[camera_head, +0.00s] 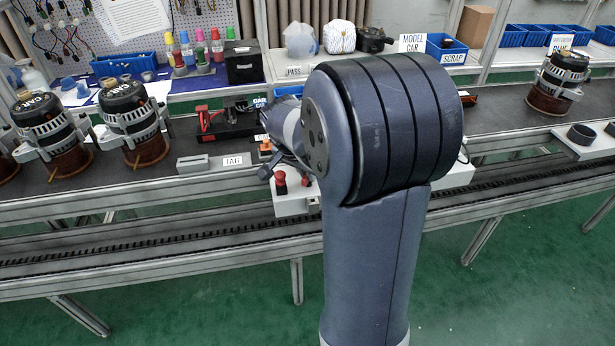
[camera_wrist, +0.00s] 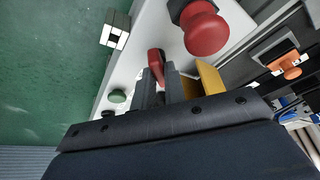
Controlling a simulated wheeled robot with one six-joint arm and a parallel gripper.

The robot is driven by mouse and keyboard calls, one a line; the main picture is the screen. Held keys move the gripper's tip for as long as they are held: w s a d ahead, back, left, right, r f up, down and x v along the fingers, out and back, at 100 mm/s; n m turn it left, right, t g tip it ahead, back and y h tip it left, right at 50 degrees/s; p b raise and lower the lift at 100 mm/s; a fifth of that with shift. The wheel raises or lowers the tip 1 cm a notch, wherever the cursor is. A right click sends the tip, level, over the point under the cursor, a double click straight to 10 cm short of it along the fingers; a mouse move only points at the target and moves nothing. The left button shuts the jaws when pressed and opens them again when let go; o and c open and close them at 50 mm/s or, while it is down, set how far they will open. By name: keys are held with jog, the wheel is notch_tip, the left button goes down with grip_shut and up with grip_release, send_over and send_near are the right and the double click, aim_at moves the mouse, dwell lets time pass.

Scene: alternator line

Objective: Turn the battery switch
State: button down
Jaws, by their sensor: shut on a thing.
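In the wrist view a red switch handle (camera_wrist: 155,60) stands on a white control box (camera_wrist: 178,45), and I take it for the battery switch. My gripper (camera_wrist: 163,80) is shut on this handle, with its dark fingers on either side. The fingers hide the handle's lower part. In the head view the white box (camera_head: 292,206) sits at the front edge of the bench, and my arm covers most of it and the gripper.
A red mushroom button (camera_wrist: 205,32) stands close to my fingers, with a yellow plate (camera_wrist: 209,78) beside them. A green button (camera_wrist: 117,96) is on the other side. Alternators (camera_head: 133,115) stand on the bench at left. A TAG holder (camera_head: 205,162) lies nearer.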

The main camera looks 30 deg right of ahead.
jog(key=m+g+b, duration=0.1)
jog(key=m+g, duration=0.1)
jog(key=m, duration=0.4)
jog(key=shift+w, duration=0.15)
jog(key=shift+m+g, duration=0.3)
jog(key=c, duration=1.5)
grip_release()
jog(key=shift+o, duration=0.2)
jog(key=shift+r, duration=0.1)
jog(key=p+v, duration=0.1)
jog(key=v, duration=0.9)
jog(key=shift+a+r+p, duration=0.2)
jog(key=shift+a+p, duration=0.1)
jog(key=shift+a, duration=0.1)
